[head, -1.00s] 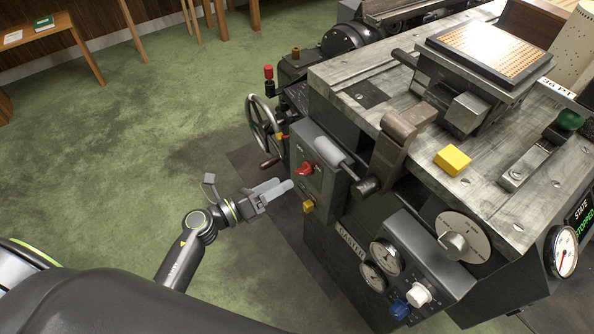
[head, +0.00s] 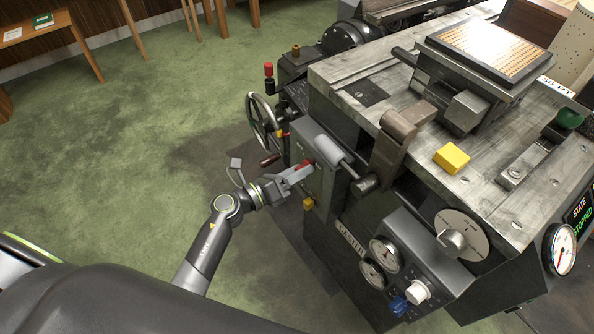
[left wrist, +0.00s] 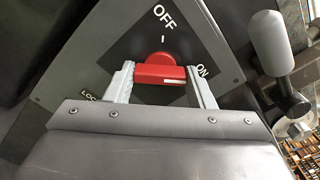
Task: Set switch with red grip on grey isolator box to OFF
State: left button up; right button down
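The grey isolator box (head: 318,182) is on the near left side of the caster. Its switch with the red grip (head: 306,166) shows in the left wrist view as a red bar (left wrist: 160,74). The bar's white mark is at its right end, on the ON side. OFF is printed above the bar, and another label, partly covered, is at lower left. My left gripper (head: 299,173) is at the switch. My right gripper is not in view.
A grey-handled lever (head: 332,151) projects just right of the switch. A yellow knob (head: 308,203) is below, and a handwheel (head: 262,122) is at the left. Gauges and knobs are on the lower right panel. The green floor (head: 130,150) to the left is open.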

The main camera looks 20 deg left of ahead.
pick_arm(q)
jog(key=shift+c, duration=1.3)
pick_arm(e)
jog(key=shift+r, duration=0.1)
pick_arm(q)
jog(key=shift+n+p, duration=6.85)
jog(key=shift+n, duration=2.05)
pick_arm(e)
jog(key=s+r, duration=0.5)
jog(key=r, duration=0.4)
pick_arm(q)
jog(key=o, duration=1)
